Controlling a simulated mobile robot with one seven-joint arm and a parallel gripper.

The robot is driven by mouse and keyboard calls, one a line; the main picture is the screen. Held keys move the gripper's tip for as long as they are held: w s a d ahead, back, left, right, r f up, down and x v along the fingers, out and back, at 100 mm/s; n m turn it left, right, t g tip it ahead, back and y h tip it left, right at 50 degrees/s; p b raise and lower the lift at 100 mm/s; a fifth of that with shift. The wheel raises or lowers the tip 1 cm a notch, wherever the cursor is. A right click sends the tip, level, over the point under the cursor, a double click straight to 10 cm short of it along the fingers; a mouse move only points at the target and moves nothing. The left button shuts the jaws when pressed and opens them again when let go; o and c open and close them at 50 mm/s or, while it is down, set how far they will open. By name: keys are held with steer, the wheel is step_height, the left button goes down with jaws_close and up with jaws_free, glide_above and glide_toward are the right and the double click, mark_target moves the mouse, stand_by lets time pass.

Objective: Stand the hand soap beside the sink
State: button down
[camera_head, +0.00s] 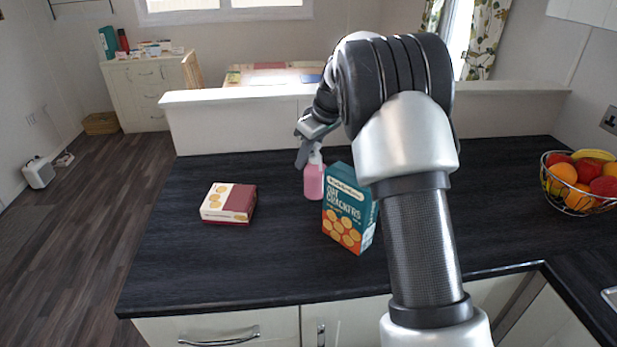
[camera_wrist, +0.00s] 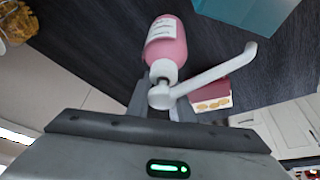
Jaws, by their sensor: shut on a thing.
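The hand soap (camera_head: 314,183) is a pink bottle with a white pump top, upright at the far part of the dark counter, just behind and left of the teal cracker box. In the wrist view the soap (camera_wrist: 166,47) shows its pink body, white label and long white spout. My gripper (camera_head: 307,150) comes from above and is shut on the pump neck; its fingers (camera_wrist: 158,100) lie on both sides of it. I cannot tell whether the base touches the counter. Only a metal edge of the sink (camera_head: 611,297) shows at the lower right.
The teal cracker box (camera_head: 349,212) stands close right of the soap. A small red and white box (camera_head: 229,203) lies to the left. A wire fruit bowl (camera_head: 580,185) is at the right. A low white ledge (camera_head: 240,98) runs behind the counter. The left front counter is clear.

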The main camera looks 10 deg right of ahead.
mark_target(307, 172)
steer(key=shift+f, duration=2.35)
steer(key=shift+f, duration=0.15)
steer(key=c, duration=1.6)
jaws_free()
steer(key=shift+o, duration=0.2)
